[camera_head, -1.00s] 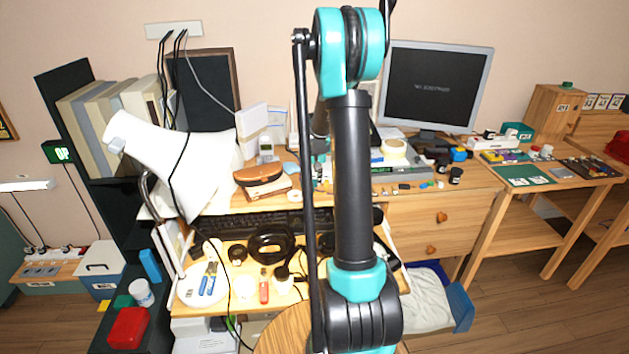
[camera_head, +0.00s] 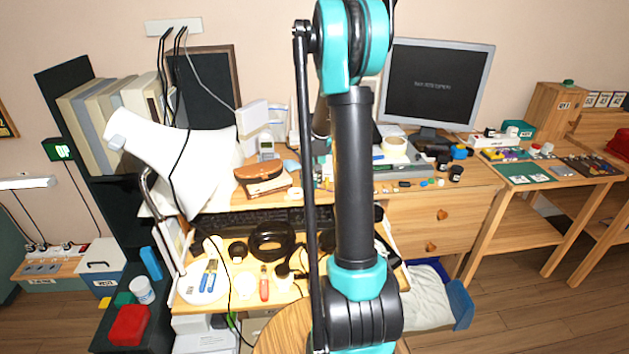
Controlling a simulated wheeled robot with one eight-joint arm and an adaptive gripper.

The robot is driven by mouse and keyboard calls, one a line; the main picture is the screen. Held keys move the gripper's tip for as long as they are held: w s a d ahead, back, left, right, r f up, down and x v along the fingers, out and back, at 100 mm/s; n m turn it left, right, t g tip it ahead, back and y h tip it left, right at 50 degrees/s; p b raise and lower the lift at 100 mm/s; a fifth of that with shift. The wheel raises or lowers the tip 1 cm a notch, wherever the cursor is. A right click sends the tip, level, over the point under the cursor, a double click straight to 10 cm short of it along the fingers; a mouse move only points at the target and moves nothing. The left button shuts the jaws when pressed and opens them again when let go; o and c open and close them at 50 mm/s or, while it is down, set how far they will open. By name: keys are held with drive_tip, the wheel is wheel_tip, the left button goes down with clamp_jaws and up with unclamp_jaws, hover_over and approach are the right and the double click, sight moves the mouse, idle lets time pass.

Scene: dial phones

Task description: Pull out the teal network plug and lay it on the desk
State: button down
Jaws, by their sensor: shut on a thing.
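I cannot make out the teal network plug; it is hidden or too small to tell. The desk (camera_head: 470,180) runs behind my arm, with a monitor (camera_head: 437,88) and a grey flat device (camera_head: 405,172) on it. My arm stands upright in the middle of the view and covers part of the desk. Its forearm goes away behind the upper arm, so my gripper and whatever is at its fingers are hidden.
A white lamp (camera_head: 175,150) leans over the desk's left. A lower shelf holds a keyboard (camera_head: 260,219), a black coil (camera_head: 271,241) and tools. A brown case (camera_head: 262,180) and a phone-like device (camera_head: 267,149) stand left of my arm. Small items clutter the desk right of it.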

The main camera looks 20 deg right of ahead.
sight(315, 181)
idle(0.3)
drive_tip(key=shift+r, duration=2)
